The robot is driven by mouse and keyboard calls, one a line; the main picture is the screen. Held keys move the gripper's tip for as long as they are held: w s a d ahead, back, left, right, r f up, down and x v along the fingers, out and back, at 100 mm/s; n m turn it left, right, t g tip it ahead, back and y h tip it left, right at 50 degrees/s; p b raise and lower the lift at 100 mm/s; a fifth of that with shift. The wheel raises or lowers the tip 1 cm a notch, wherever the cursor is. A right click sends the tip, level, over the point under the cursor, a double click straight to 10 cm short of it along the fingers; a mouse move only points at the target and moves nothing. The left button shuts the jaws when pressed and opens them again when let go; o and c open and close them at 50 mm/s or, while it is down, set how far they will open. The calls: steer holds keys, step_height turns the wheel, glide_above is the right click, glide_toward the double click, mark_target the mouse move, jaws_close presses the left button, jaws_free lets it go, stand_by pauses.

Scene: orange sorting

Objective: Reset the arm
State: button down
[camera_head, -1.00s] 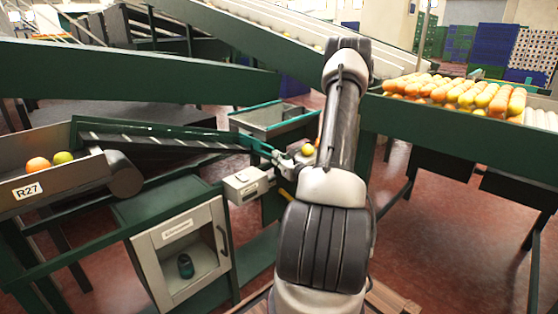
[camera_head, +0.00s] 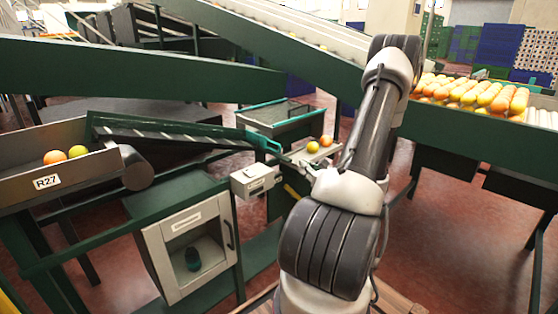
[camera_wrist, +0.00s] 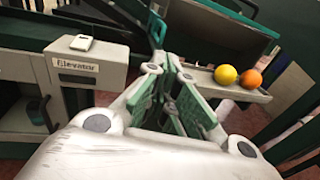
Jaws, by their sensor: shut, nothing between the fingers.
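My gripper (camera_wrist: 178,95) is shut and empty, its green-padded fingers close together in the wrist view. In the head view my gripper (camera_head: 296,162) is small and partly hidden by my wrist. It is near a small grey tray by the end of the dark green chute (camera_head: 170,130). A yellow fruit (camera_head: 312,147) and an orange fruit (camera_head: 326,140) sit side by side on that tray. In the wrist view the yellow fruit (camera_wrist: 225,75) and orange fruit (camera_wrist: 251,78) are right of the fingers, apart from them.
A small light box (camera_head: 255,180) and a cabinet (camera_head: 190,285) stand left of my arm. A conveyor (camera_head: 500,138) carrying many fruits is at right. Red floor shows between the frames.

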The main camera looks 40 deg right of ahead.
steer(key=shift+s, duration=0.1)
steer(key=s+a+f+n+g+y, duration=0.1)
steer(key=s+a+f+n+y, duration=0.1)
steer(key=a+f+n+y, duration=0.3)
steer(key=s+a+r+n+g+y, duration=0.3)
steer(key=s+a+r+n+g, duration=0.1)
steer(key=s+a+n+g, duration=0.4)
steer(key=s+a+r+n+g+y, duration=0.3)
steer(key=s+a+r+n+g, duration=0.3)
steer(key=a, duration=0.3)
steer(key=s+d+r+n+g+h, duration=0.2)
steer(key=s+r+n+h, duration=0.2)
steer(key=r+n+h, duration=0.7)
steer(key=w+a+r+n+t+y, duration=0.1)
steer(key=a+r+n+t, duration=0.3)
steer(key=a+r+n, duration=0.2)
steer(key=shift+w+a+n+y, duration=0.15)
steer(key=shift+w+n+y, duration=0.2)
steer(key=shift+n, duration=0.25)
